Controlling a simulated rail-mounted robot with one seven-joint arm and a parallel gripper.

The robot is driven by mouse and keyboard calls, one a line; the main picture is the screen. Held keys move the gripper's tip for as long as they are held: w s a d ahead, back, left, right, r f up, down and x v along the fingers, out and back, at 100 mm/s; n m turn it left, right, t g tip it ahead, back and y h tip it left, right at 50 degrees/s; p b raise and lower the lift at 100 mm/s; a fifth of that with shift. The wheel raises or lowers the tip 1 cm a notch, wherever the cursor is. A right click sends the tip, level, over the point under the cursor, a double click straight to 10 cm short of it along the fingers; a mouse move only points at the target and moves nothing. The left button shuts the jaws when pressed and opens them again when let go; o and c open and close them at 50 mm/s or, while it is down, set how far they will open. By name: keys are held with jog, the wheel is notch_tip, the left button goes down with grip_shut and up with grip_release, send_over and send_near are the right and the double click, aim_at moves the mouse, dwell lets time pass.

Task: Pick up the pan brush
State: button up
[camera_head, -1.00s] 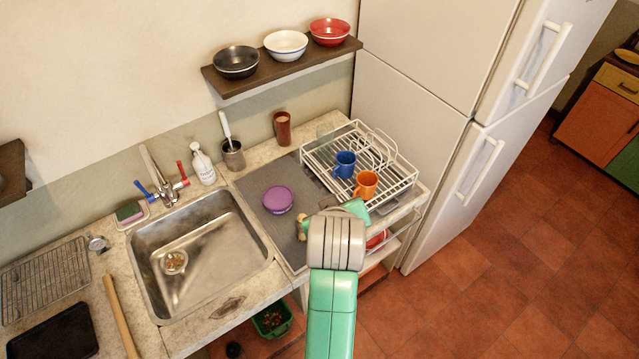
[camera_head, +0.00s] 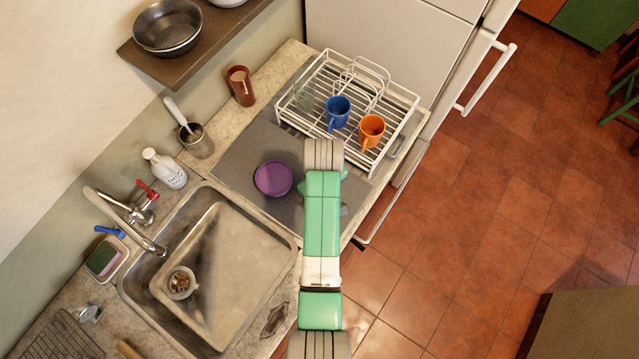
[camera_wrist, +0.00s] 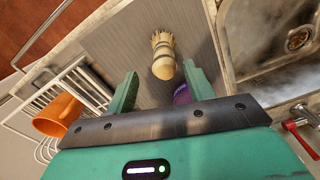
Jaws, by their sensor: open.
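The pan brush (camera_wrist: 163,58), a pale wooden brush with a rounded knob and a bristle end, is on the grey mat (camera_wrist: 205,45) in the wrist view. My gripper (camera_wrist: 160,70) is open, its two green fingers to either side of the brush's knob end in the picture. I see no contact, and the height of the fingers above the mat is hard to tell. In the head view my arm hides the brush and most of the gripper.
A purple bowl (camera_head: 273,178) lies on the mat close to the gripper. A white dish rack (camera_head: 292,110) with a blue mug (camera_head: 338,112) and an orange mug (camera_head: 371,130) stands at the mat's right. The sink (camera_head: 215,270) is at the left.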

jog(key=shift+s+a+f, duration=0.15)
jog(key=shift+f, duration=1.25)
jog(key=shift+s+a+f, duration=0.1)
jog(key=shift+f, duration=1.25)
jog(key=c, duration=1.1)
